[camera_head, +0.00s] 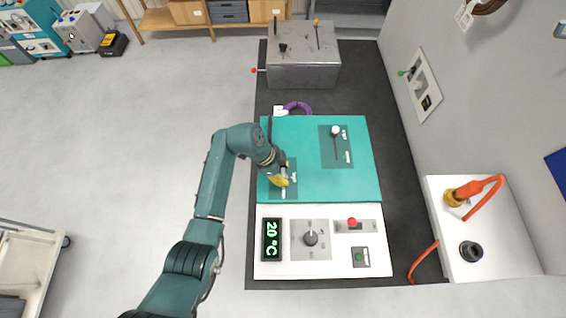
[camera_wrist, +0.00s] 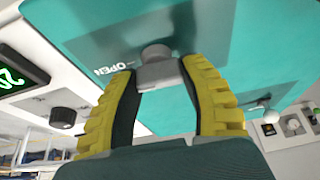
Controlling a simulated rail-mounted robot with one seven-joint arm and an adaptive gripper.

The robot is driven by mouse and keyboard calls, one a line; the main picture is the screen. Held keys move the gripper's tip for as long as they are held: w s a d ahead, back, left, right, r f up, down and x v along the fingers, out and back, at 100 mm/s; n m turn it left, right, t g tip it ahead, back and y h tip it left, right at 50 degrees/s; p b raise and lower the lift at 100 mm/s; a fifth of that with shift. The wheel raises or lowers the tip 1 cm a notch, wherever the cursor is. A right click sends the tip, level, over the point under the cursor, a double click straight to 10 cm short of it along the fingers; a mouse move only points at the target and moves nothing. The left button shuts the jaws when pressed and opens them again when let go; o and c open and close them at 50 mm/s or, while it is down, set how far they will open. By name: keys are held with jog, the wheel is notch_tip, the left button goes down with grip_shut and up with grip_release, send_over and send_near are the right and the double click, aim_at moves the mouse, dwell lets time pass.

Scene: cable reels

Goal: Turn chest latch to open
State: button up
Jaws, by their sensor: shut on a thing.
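The teal chest top (camera_head: 315,185) lies in the middle of the head view and fills the upper part of the wrist view (camera_wrist: 230,45). The chest latch (camera_wrist: 155,52) is a grey knob with a flat, block-like grip, beside white OPEN lettering. My gripper (camera_wrist: 158,73) has its yellow fingers on both sides of this grip and is shut on it. In the head view, my gripper (camera_head: 279,180) is over the darker left patch of the chest and hides most of the latch. A second knob (camera_head: 336,130), white with a dark lever, sits on the right patch.
A white panel (camera_head: 260,240) in front carries a green 20 °C display (camera_head: 271,240), a dial (camera_head: 310,238) and a red-knobbed lever (camera_head: 352,223). A grey metal box (camera_head: 302,70) and a purple ring (camera_head: 298,106) are behind. Orange hose (camera_head: 425,258) lies right. Floor left is open.

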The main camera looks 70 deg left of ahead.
jog(key=shift+f, duration=0.15)
jog(key=o, duration=1.2)
jog(key=shift+r, duration=0.2)
jog(key=v, duration=1.1)
jog(key=shift+s+r, duration=0.15)
jog(key=shift+r, duration=0.25)
